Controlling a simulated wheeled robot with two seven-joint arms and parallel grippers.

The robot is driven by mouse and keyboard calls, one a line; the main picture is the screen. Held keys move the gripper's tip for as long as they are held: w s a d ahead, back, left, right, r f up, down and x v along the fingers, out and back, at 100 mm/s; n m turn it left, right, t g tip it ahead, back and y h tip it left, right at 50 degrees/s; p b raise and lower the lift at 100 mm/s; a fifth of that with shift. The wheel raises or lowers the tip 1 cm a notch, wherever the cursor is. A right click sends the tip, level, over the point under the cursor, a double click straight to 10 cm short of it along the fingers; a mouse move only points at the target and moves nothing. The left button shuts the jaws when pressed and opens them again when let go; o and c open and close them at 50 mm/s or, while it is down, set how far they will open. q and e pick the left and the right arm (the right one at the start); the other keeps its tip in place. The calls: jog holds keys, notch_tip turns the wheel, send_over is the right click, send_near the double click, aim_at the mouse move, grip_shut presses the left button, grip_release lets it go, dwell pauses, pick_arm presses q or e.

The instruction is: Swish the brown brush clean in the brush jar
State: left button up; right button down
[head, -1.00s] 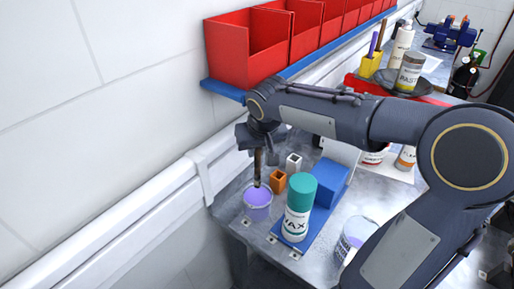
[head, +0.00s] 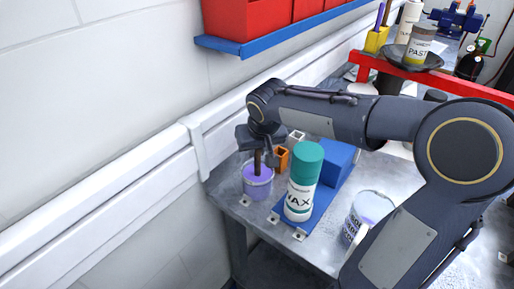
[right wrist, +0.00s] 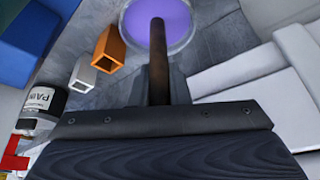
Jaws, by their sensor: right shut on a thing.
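My right gripper (head: 260,143) is shut on the brown brush (head: 257,160), which hangs upright below it. The brush jar (head: 257,190) is a small clear pot of purple liquid at the bench's left corner. The brush's lower end reaches inside the jar's rim and meets the liquid; how deep it sits I cannot tell. In the right wrist view the brush (right wrist: 158,65) runs from my gripper to the purple liquid in the jar (right wrist: 180,20). The bristles are hidden. My left gripper is not in view.
An orange square holder (head: 281,158) and a white one (head: 296,137) stand close to the jar. A green-capped wax can (head: 299,200) and a blue block (head: 336,160) stand to its right. Another pot (head: 366,215) stands further right. A rail runs along the wall (head: 110,210).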

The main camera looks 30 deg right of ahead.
dwell(0.3)
jog(key=shift+w+d+p, duration=0.15)
jog(key=shift+w+d, duration=0.1)
jog(key=shift+d, duration=0.35)
jog(key=shift+w+d+p, duration=0.15)
jog(key=shift+w+d, duration=0.1)
jog(key=shift+d, duration=0.35)
jog(key=shift+a, duration=0.15)
jog(key=a, duration=0.1)
jog(key=s+a, duration=0.1)
jog(key=a, duration=0.1)
jog(key=s+a+b, duration=0.1)
jog(key=shift+a, duration=0.2)
